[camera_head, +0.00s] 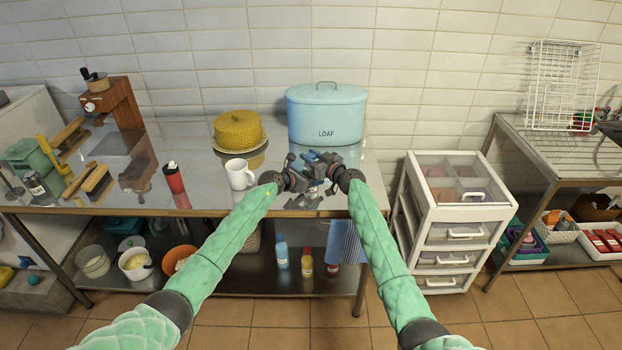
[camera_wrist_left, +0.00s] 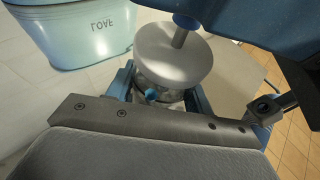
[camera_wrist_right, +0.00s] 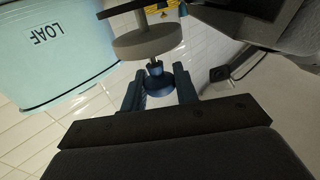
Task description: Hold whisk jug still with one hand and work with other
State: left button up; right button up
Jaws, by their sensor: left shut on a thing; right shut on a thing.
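The whisk jug is mostly hidden between my grippers in the head view. The left wrist view shows its pale grey round lid (camera_wrist_left: 172,55), a rod rising from it and part of a clear body. My left gripper (camera_wrist_left: 165,100) is shut on the body below the lid. In the right wrist view, the lid (camera_wrist_right: 147,42) and a dark blue knob (camera_wrist_right: 160,84) on the rod show. My right gripper (camera_wrist_right: 160,95) is shut on this knob. In the head view, my left gripper (camera_head: 303,180) and right gripper (camera_head: 334,172) are close together above the steel table's front edge.
A light blue LOAF bin (camera_head: 326,118) stands behind the grippers. A white mug (camera_head: 240,174), a red bottle (camera_head: 174,178) and a yellow domed cover (camera_head: 238,130) are to the left. A white drawer unit (camera_head: 458,212) stands right of the table (camera_head: 205,205).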

jog(key=shift+r, duration=0.15)
dwell(1.8)
jog(key=shift+r, duration=1.9)
jog(key=shift+f, duration=2)
jog(key=o, duration=0.8)
